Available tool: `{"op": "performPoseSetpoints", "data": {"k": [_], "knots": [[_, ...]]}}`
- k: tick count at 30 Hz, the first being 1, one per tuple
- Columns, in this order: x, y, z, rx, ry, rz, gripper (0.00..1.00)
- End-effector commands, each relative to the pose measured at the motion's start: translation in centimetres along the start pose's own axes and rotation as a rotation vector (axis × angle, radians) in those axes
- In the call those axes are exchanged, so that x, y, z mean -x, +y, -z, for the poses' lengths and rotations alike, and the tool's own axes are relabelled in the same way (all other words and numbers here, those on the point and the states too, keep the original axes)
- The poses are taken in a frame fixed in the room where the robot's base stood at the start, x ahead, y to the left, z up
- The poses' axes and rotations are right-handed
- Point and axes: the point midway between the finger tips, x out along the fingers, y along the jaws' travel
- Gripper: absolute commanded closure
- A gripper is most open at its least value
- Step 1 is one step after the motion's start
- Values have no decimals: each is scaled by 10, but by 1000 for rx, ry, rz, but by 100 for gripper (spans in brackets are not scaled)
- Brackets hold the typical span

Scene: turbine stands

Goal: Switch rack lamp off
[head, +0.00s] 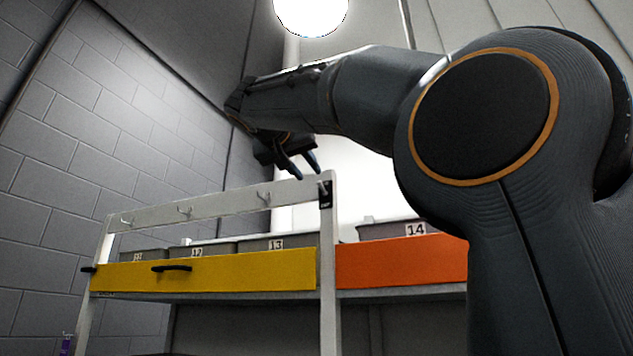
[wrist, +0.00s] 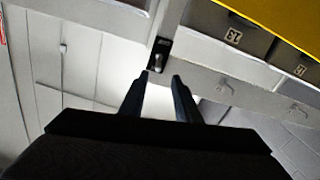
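A small black switch plate (head: 325,194) with a pale lever sits at the top of the rack's right front post. It also shows in the wrist view as a black switch (wrist: 160,52), just beyond my fingertips. My gripper (head: 304,172) is above and slightly left of the switch in the head view, fingers pointing down. In the wrist view my gripper (wrist: 162,78) has its two fingers apart with nothing between them. It appears not to touch the switch. A round white lamp (head: 310,12) glows at the top of the head view; whether it is the rack lamp I cannot tell.
The pale rack rail (head: 225,203) carries several hooks. Below it are a yellow panel (head: 230,268) with a black handle (head: 171,268) and an orange panel (head: 400,262). Grey numbered bins (head: 280,243) stand behind them. A grey block wall (head: 110,130) is at left.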

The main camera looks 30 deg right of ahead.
Motion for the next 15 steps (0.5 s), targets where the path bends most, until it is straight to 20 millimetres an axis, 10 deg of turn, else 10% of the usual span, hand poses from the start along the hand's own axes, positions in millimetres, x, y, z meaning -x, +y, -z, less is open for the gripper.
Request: {"op": "performPoseSetpoints", "data": {"k": [15], "knots": [[-63, 5, 5, -4, 3, -8, 70]]}}
